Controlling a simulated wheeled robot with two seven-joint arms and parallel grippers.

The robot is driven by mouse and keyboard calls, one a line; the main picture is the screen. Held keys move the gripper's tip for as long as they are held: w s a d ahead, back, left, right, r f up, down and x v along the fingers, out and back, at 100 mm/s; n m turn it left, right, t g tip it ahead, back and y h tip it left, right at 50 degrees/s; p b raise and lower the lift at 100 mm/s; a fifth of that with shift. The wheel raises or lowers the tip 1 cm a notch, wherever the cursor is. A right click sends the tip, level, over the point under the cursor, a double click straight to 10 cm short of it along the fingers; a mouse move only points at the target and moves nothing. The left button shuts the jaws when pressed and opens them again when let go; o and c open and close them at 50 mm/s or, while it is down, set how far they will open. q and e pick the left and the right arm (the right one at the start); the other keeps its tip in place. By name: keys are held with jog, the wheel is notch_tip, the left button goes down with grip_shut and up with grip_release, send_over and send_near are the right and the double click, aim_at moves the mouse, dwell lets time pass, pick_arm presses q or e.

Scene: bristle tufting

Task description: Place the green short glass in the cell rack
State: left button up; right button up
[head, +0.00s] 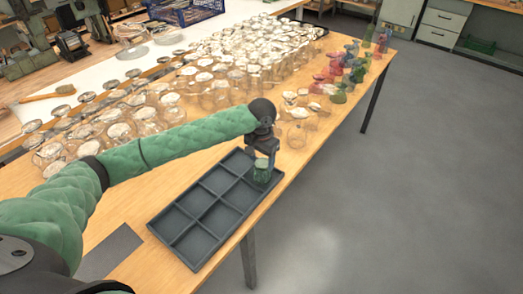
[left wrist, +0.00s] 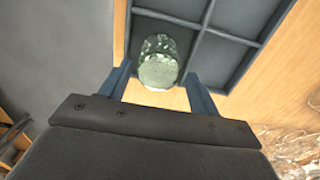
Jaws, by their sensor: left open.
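The green short glass (head: 262,172) stands about upright at the far right corner cell of the dark cell rack (head: 190,254). In the left wrist view the glass (left wrist: 158,64) overlaps the near rim of that cell in the rack (left wrist: 197,23); whether its base rests on the cell floor is hidden. My left gripper (head: 263,152) is just above the glass. In the left wrist view the fingers of my left gripper (left wrist: 158,76) are spread, one to each side of the glass, with gaps showing. My right gripper is not in view.
The rack's other cells look empty. Many clear glasses (head: 215,92) crowd the wooden table (head: 130,262) behind my left arm. Coloured glasses (head: 338,92) stand toward the far right end. A dark grey mat (head: 112,250) lies left of the rack.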

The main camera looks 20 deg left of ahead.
pick_arm(q)
jog(key=shift+r+b, duration=0.65)
jog(key=shift+r, duration=2.4)
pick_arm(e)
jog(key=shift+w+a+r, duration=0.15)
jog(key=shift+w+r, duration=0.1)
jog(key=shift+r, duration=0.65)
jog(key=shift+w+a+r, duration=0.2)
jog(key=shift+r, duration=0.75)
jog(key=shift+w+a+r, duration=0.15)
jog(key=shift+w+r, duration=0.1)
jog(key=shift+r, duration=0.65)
